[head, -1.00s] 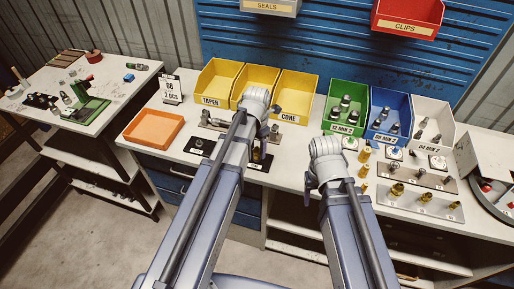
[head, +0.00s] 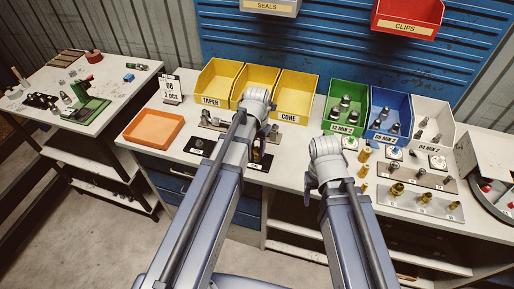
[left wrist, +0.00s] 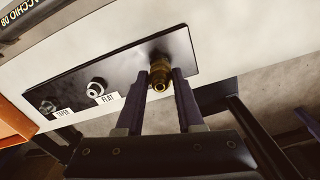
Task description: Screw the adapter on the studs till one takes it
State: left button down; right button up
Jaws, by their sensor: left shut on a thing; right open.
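My left gripper (left wrist: 161,82) is shut on the brass adapter (left wrist: 160,68), at the right end of a black stud plate (left wrist: 125,72) in the left wrist view. The adapter covers the stud there, so I cannot tell how far it is on. Two bare studs show on the plate: the flat stud (left wrist: 97,84) and the taper stud (left wrist: 47,107). The plate also shows in the head view (head: 190,149), partly behind my left arm. My right gripper (head: 312,184) is open, mostly hidden by its wrist, over the bench right of the plate.
Yellow bins (head: 220,79), a green bin (head: 347,92), a blue bin (head: 390,103) and a white bin (head: 437,112) line the bench back. An orange tray (head: 154,130) is at left. Brass fittings on a plate (head: 420,203) stand right of my right arm.

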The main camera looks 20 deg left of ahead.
aim_at(257, 147)
pick_arm(q)
jog(key=m, duration=0.3)
jog(key=shift+m, duration=0.4)
jog(key=c, duration=1)
grip_release()
jog(key=shift+m, duration=0.3)
jog(key=o, duration=0.5)
jog(key=shift+o, duration=0.2)
jog(key=shift+r, duration=0.1)
notch_tip(257, 147, up, 8)
jog(key=p, duration=0.8)
jog(key=shift+f, duration=0.2)
